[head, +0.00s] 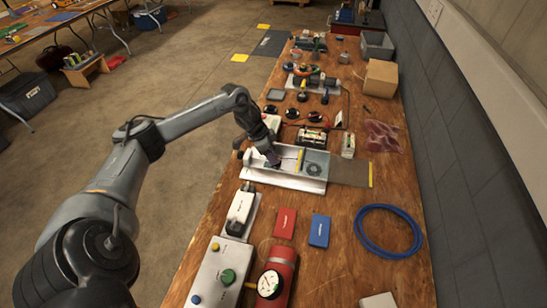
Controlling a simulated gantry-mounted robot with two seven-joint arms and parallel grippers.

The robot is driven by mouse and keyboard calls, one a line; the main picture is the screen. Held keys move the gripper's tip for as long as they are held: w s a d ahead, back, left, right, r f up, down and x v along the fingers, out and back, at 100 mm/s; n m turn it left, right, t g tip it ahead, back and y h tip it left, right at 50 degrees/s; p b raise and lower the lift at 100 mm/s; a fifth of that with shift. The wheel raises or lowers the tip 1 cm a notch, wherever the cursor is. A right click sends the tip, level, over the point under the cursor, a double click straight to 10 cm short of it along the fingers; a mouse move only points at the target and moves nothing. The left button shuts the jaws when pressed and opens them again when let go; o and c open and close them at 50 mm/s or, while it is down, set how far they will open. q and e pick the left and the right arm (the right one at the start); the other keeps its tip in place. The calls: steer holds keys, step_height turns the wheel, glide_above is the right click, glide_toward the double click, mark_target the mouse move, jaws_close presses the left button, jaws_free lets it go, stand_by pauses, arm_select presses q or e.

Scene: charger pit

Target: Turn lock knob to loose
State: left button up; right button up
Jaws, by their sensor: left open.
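My left arm comes in from the left, and my left gripper (270,160) points down over the left part of a white fixture (282,183) on the wooden bench. The gripper is open, with its fingertips low at the fixture. A small dark round knob (239,154) shows at the fixture's left end, beside the gripper; I cannot tell whether it is the lock knob. A dark round part (312,169) and a yellow strip (299,160) are on the fixture right of the gripper. The fixture's surface under the gripper is hidden. My right gripper is not in view.
A grey plate (345,172) extends right of the fixture. In front are a red block (285,223), a blue block (319,230), a coiled blue hose (362,240) and a red cylinder with a gauge (269,284). A cardboard box (380,78) stands behind, near the wall.

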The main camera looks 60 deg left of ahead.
arm_select(q)
steer(key=shift+x, duration=1.05)
steer(key=shift+c, duration=0.2)
steer(key=shift+r, duration=0.15)
steer(key=c, duration=1)
